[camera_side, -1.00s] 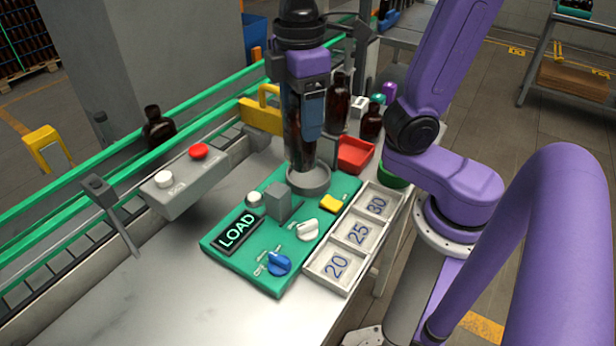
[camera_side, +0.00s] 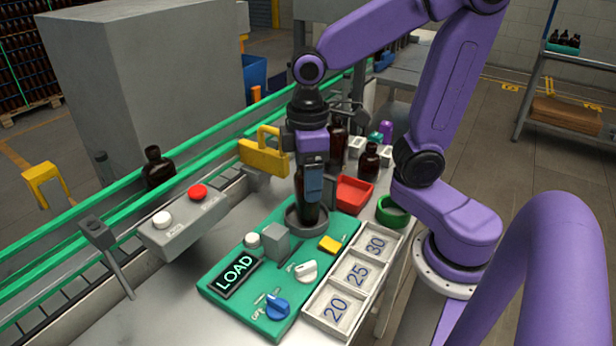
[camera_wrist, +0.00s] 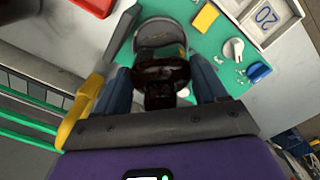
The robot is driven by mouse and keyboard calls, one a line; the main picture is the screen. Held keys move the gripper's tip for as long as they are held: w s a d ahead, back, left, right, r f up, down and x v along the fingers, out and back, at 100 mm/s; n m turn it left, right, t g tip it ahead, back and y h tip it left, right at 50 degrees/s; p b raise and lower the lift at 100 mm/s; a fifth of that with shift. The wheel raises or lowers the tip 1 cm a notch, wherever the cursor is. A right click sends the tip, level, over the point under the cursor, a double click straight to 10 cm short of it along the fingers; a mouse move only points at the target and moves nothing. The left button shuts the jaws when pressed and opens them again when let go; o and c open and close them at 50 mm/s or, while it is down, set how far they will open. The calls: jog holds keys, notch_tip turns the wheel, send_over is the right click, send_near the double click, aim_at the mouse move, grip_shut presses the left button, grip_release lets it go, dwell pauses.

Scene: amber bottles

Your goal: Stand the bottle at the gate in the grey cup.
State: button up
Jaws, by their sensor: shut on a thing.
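My gripper (camera_side: 312,185) points down and is shut on a dark amber bottle (camera_side: 307,207). The bottle is upright, and its lower end is inside the rim of the grey cup (camera_side: 292,222) on the green panel. The cup wall hides the bottle's base, so I cannot tell if it rests on the bottom. In the wrist view the bottle (camera_wrist: 160,75) is between the blue fingers (camera_wrist: 160,92), with the grey cup (camera_wrist: 158,32) around or just beyond it. The yellow gate (camera_side: 262,156) is left of my gripper.
Another amber bottle (camera_side: 158,167) stands on the conveyor at left. The green panel (camera_side: 225,290) carries knobs, a grey block (camera_side: 275,243) and a LOAD display (camera_side: 236,275). A red tray (camera_side: 354,194), a dark bottle (camera_side: 369,162) and a green ring (camera_side: 392,211) are behind, right.

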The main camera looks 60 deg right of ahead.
jog(key=shift+f, duration=0.3)
jog(key=shift+f, duration=0.1)
jog(key=o, duration=1.2)
jog(key=shift+o, duration=0.2)
notch_tip(320, 180, up, 12)
jog(key=shift+r, duration=0.15)
jog(key=s+d+f+n, duration=0.1)
jog(key=s+f+n, duration=0.2)
jog(key=s+f, duration=0.9)
jog(key=shift+f+n, duration=0.3)
jog(key=shift+f, duration=0.6)
